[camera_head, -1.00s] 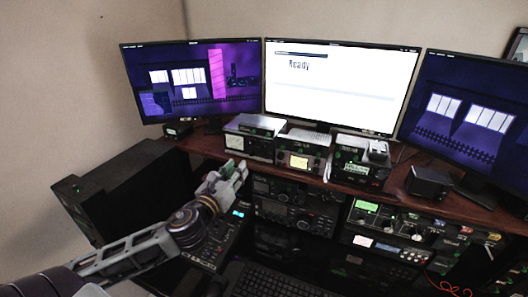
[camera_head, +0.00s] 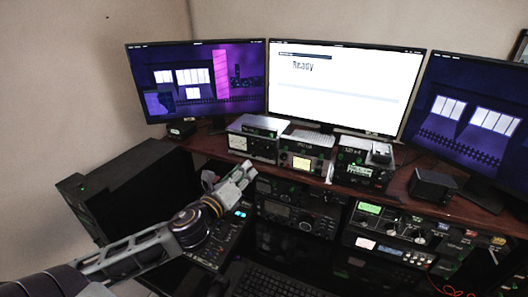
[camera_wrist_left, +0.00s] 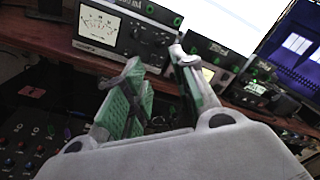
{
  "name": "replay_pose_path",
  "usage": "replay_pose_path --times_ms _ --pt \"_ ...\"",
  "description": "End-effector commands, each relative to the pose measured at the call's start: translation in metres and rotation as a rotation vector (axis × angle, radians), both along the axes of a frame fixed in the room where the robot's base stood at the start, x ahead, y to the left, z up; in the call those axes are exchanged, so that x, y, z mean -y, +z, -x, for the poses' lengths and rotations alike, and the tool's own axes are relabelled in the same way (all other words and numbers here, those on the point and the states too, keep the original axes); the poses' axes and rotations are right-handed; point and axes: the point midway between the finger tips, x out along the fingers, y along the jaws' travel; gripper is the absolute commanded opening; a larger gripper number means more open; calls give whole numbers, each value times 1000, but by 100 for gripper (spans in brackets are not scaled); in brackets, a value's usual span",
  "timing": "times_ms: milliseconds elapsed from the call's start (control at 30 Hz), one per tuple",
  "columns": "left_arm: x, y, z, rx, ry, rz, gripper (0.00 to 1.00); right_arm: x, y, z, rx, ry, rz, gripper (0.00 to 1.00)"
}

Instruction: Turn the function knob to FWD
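The tuner box (camera_head: 252,145) with a white meter stands at the left end of the wooden shelf. In the left wrist view its lit meter (camera_wrist_left: 101,22) and a group of dark knobs (camera_wrist_left: 150,38) to the right of it show. I cannot read the knob labels, so I cannot tell the function knob or its setting. My left gripper (camera_head: 250,170) is just below and in front of this box. In the left wrist view my left gripper (camera_wrist_left: 155,62) is open, with a gap between its green-padded fingers and nothing held. The fingertips appear apart from the knobs. My right gripper is out of view.
Two more radio boxes (camera_head: 302,162) (camera_head: 362,170) stand to the right on the wooden shelf (camera_head: 400,192). Three monitors stand behind. More radios (camera_head: 300,215) sit below the shelf.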

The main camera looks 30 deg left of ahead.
Motion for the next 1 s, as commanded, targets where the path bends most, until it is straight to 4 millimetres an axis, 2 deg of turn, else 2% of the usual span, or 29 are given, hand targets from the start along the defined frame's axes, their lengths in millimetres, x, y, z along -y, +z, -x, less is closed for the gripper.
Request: replay_pose_path --times_ms 367,1000 --pt "0 0 -4 1 0 -2 27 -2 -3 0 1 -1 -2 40" --pt "0 -1 -28 2 -1 -4 27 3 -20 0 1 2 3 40"
